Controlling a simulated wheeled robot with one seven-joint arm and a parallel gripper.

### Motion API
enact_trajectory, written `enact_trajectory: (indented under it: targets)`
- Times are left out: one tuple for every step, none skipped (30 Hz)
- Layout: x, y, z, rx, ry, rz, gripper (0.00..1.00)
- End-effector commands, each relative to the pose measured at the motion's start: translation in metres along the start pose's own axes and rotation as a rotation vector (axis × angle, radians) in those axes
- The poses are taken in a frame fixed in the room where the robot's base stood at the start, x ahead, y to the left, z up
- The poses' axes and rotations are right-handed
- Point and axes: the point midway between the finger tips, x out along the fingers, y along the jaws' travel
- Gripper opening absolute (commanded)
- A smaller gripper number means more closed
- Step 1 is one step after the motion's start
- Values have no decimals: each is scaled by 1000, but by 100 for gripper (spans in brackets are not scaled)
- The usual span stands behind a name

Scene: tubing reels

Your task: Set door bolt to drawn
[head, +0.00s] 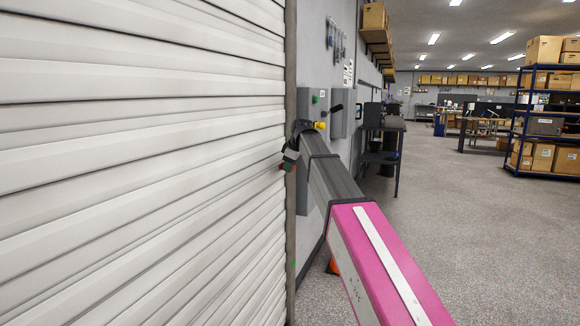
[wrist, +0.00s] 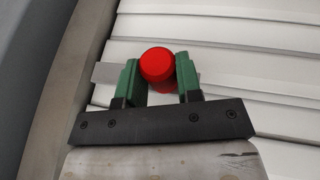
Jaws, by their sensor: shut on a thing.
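The door bolt shows in the wrist view as a round red knob (wrist: 157,63) in front of a flat grey bar (wrist: 105,73). The bar reaches left from the knob toward the door frame post. My gripper (wrist: 159,80) has its two green fingers on either side of the knob and is shut on it. In the head view my gripper (head: 288,164) is at the right edge of the white slatted shutter door (head: 150,160). The bolt is too small and covered there to make out.
The grey door frame post (head: 291,230) stands right of the shutter. A dark workbench (head: 385,125) stands farther back.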

Motion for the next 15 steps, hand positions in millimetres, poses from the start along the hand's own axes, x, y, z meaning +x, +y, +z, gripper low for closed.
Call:
enact_trajectory:
  targets:
    - [-2,-7,0,-1,0,0,0]
    - [-3,-11,0,-1,0,0,0]
    - [-4,-18,-1,-2,0,0,0]
    - [-6,-23,-1,-2,1,0,0]
    - [-7,-29,-1,-2,1,0,0]
    - [-9,-37,-2,-2,1,0,0]
    - [-11,-42,-2,-2,1,0,0]
    - [-12,-47,-3,-2,1,0,0]
    - [-13,-51,-4,-1,1,0,0]
    - [-13,-52,-4,-1,1,-1,0]
    - [-13,-53,-5,-1,1,-1,0]
    - [-13,-53,-5,0,1,-2,0]
    - [-13,-52,-5,0,1,-2,0]
    - [-13,-52,-5,0,1,-3,0]
    - [-13,-52,-5,0,1,-4,0]
